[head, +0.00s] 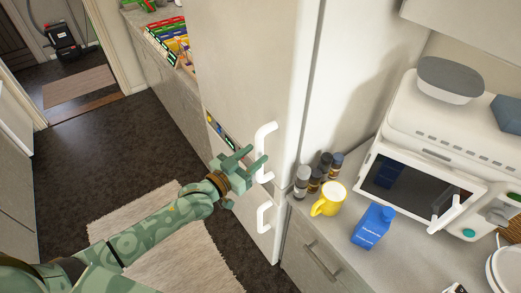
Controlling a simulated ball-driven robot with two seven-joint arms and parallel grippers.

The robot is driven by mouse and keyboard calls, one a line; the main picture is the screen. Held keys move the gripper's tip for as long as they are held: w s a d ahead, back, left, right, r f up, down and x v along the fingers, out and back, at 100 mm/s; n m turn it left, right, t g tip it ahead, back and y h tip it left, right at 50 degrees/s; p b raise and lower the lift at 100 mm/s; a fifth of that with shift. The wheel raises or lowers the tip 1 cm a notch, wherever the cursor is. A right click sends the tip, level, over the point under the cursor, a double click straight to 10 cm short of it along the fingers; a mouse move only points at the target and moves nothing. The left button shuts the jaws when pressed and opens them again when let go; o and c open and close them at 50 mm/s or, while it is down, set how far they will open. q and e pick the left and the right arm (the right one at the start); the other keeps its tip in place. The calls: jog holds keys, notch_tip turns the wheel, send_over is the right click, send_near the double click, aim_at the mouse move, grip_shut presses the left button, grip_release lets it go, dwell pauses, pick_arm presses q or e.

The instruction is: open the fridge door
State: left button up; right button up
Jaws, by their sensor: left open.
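The tall white fridge (252,60) stands in the middle of the head view. Its front has an upper white bar handle (260,137) and a lower white handle (262,217). My left gripper (258,154) is open at the lower part of the upper handle. Its two green fingers appear to lie on either side of the bar, one finger covering part of it. I cannot tell whether they touch it. A narrow strip with colourful items shows at the seam beside the gripper; I cannot tell whether the door is ajar. My right gripper is out of view.
A counter right of the fridge holds several spice jars (302,180), a yellow mug (328,199), a blue carton (373,227) and a white microwave (417,175). A drawer handle (322,262) projects below. A pale rug (165,235) lies on the dark, clear floor at left.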

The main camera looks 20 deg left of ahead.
aim_at(257, 153)
pick_arm(q)
jog(key=shift+x, duration=1.6)
jog(key=shift+a, duration=0.1)
grip_shut()
